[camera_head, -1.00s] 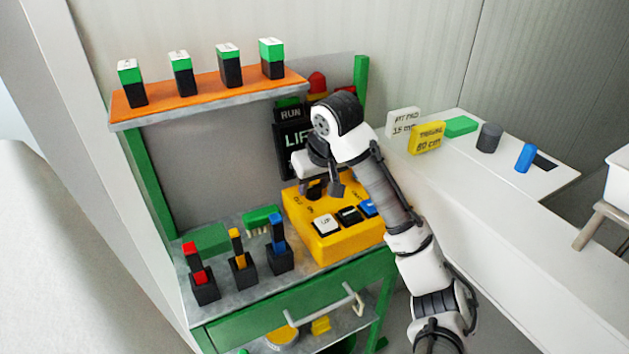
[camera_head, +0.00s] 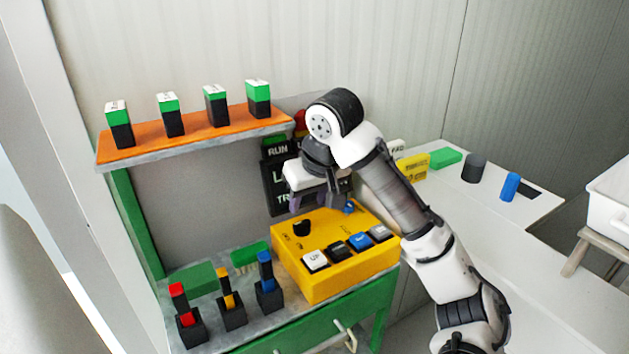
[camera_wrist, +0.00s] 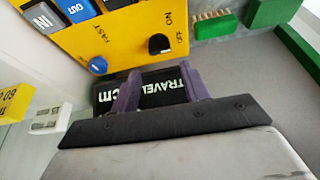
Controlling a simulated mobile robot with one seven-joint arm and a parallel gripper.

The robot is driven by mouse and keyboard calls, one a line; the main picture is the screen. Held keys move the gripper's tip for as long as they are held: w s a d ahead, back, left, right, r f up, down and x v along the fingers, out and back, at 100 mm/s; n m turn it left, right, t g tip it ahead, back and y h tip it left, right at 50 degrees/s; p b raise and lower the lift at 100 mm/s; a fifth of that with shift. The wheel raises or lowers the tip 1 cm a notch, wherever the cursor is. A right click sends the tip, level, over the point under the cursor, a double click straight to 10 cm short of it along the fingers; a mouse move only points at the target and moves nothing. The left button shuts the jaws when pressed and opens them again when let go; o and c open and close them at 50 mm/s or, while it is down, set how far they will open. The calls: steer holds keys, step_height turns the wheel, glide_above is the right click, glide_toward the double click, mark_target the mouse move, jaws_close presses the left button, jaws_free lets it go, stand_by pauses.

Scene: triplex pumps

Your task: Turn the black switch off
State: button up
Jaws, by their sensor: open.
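The black switch (camera_head: 302,228) is a round knob on top of the yellow control box, near its back left. It also shows in the wrist view (camera_wrist: 159,44), beside the printed words ON and OFF. I cannot tell for sure which word it points to. My gripper (camera_head: 315,202) is above and behind the knob, apart from it, with its fingers spread and nothing between them. In the wrist view the two purple fingers (camera_wrist: 160,88) are apart, with the dark TRAVEL display behind them.
The yellow box (camera_head: 338,285) also bears a small blue knob (camera_head: 349,207) and several push buttons. Several coloured lever switches (camera_head: 232,311) stand at its left. An orange shelf (camera_head: 190,133) with several green-black blocks is above left. A white table (camera_head: 455,205) is at the right.

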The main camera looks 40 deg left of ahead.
steer(key=v, duration=0.6)
stand_by(0.5)
